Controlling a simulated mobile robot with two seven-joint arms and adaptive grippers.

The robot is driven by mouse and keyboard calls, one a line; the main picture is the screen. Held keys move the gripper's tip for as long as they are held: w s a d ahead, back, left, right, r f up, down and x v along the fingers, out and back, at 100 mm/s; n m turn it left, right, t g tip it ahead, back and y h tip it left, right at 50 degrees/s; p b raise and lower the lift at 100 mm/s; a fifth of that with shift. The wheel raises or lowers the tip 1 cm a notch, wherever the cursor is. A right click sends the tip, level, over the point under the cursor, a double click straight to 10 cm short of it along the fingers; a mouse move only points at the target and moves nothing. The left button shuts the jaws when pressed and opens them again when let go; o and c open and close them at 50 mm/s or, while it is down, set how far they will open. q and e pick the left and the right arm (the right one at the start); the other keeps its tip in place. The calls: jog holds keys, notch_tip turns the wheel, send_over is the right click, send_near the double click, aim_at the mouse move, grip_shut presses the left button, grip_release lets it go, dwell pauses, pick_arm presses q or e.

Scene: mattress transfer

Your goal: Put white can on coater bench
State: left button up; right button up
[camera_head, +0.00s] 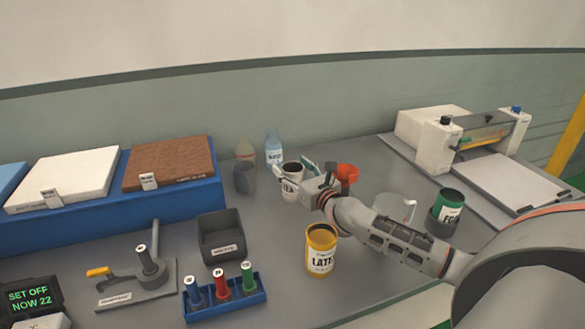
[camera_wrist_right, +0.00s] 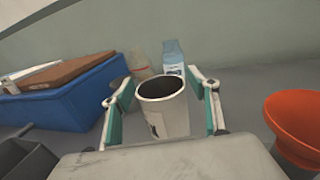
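The white can (camera_head: 290,190) with dark lettering stands upright on the grey table near the back. My right gripper (camera_head: 295,171) reaches it from the right. In the right wrist view, the white can (camera_wrist_right: 164,112) is between the two teal-padded fingers of my right gripper (camera_wrist_right: 160,92), with a visible gap on each side. The gripper is open. The coater, a white machine (camera_head: 437,146) with a flat plate, stands on a grey bench (camera_head: 400,158) at the right. My left gripper is not in view.
A grey cup (camera_head: 244,178) and a blue bottle (camera_head: 273,148) stand behind and left of the can. An orange funnel (camera_head: 347,173) is right of it. A yellow latex can (camera_head: 321,252) and a green can (camera_head: 449,204) stand nearer. A blue tray (camera_head: 120,212) fills the left.

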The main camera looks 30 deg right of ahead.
aim_at(299, 173)
jog(key=shift+r, duration=0.1)
jog(key=s, duration=0.6)
jog(key=shift+s+a, duration=0.15)
jog(key=shift+s, duration=0.6)
